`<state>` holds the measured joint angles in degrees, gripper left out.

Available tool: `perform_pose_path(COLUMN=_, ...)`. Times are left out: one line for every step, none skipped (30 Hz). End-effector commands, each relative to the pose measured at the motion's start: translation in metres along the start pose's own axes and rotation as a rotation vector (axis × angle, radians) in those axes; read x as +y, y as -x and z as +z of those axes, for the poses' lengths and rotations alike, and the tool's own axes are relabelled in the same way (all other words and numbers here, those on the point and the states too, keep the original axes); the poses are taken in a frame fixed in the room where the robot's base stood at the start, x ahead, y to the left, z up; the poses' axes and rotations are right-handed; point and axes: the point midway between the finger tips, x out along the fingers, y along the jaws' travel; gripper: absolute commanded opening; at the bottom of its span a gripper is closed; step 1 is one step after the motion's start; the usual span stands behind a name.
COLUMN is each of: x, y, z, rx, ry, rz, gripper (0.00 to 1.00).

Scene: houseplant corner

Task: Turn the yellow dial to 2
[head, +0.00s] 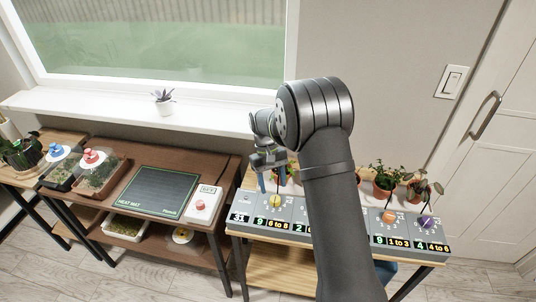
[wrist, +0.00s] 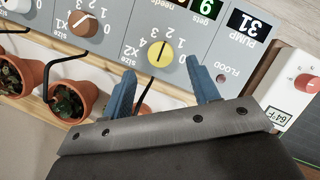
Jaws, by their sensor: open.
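The yellow dial (head: 275,201) sits near the left end of the grey control panel (head: 298,214). In the wrist view the yellow dial (wrist: 159,53) appears upside down, with a dark line across its face and printed numbers around it. I cannot tell for sure which number it points to. My gripper (head: 272,184) is over the dial's area. In the wrist view my gripper (wrist: 160,72) is open, its two blue fingers apart on either side of the dial in the picture. Nothing is between the fingers; contact with the dial is not visible.
An orange dial (head: 389,217) and a purple dial (head: 426,222) are farther right. Potted plants (head: 386,182) stand behind the panel. A white box with a red knob (head: 201,205) is to the left. My arm hides the panel's middle.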

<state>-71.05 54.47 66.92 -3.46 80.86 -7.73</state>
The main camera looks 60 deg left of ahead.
Motion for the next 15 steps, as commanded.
perform_pose_path(x=0.000, y=0.014, z=-0.001, rx=0.004, ry=0.000, rz=0.001, gripper=0.55)
perform_pose_path(x=0.000, y=0.022, z=-0.001, rx=0.005, ry=0.000, rz=0.001, gripper=0.55)
perform_pose_path(x=0.000, y=0.032, z=-0.001, rx=0.004, ry=0.000, rz=0.001, gripper=0.55)
perform_pose_path(x=0.000, y=0.040, z=-0.001, rx=0.004, ry=0.000, rz=0.001, gripper=0.55)
perform_pose_path(x=0.000, y=0.047, z=-0.001, rx=0.005, ry=0.000, rz=0.001, gripper=0.55)
perform_pose_path(x=0.000, y=0.057, z=-0.001, rx=0.005, ry=0.000, rz=0.001, gripper=0.55)
perform_pose_path(x=0.000, y=0.064, z=-0.001, rx=0.004, ry=0.000, rz=0.000, gripper=0.55)
perform_pose_path(x=0.000, y=0.071, z=-0.001, rx=0.005, ry=0.000, rz=0.000, gripper=0.55)
perform_pose_path(x=0.000, y=0.080, z=-0.001, rx=0.003, ry=0.000, rz=0.000, gripper=0.55)
perform_pose_path(x=0.000, y=0.086, z=-0.001, rx=0.004, ry=0.000, rz=0.000, gripper=0.55)
perform_pose_path(x=0.000, y=0.092, z=-0.001, rx=0.002, ry=0.000, rz=0.000, gripper=0.55)
perform_pose_path(x=0.000, y=0.099, z=-0.001, rx=0.003, ry=0.000, rz=0.000, gripper=0.55)
perform_pose_path(x=0.000, y=0.103, z=0.000, rx=0.001, ry=0.000, rz=0.000, gripper=0.55)
perform_pose_path(x=0.000, y=0.108, z=-0.001, rx=0.002, ry=0.000, rz=0.000, gripper=0.55)
perform_pose_path(x=0.000, y=0.113, z=0.000, rx=0.001, ry=0.000, rz=0.000, gripper=0.55)
